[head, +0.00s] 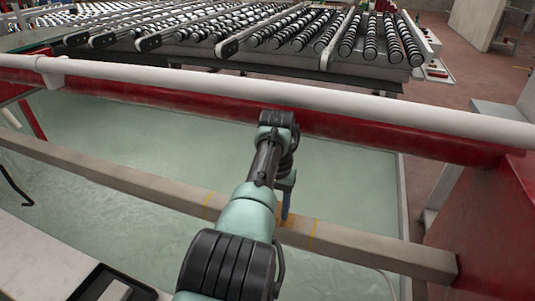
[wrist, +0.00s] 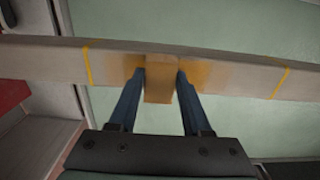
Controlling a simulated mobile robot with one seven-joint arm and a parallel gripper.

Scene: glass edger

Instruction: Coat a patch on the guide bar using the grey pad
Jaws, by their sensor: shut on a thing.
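The guide bar (head: 120,176) is a long grey-beige beam running across the head view, and it also crosses the wrist view (wrist: 45,60). Two thin yellow lines mark off a stretch of it. Between them, an amber-brown stain (wrist: 208,76) shows on the bar on both sides of my gripper. My gripper (wrist: 160,78), with blue fingers, is shut on a small block-shaped pad (wrist: 159,92). The pad looks tan-brown here rather than grey. It lies against the bar, within the stained stretch; the contact face is hidden. In the head view my gripper (head: 287,212) is mostly behind my arm.
A white pipe (head: 180,80) and a red beam (head: 350,130) run across beyond the bar. A roller conveyor (head: 300,30) stands behind them. A pale green surface (head: 150,135) lies below the bar. A red panel (head: 490,230) stands at the bar's right end.

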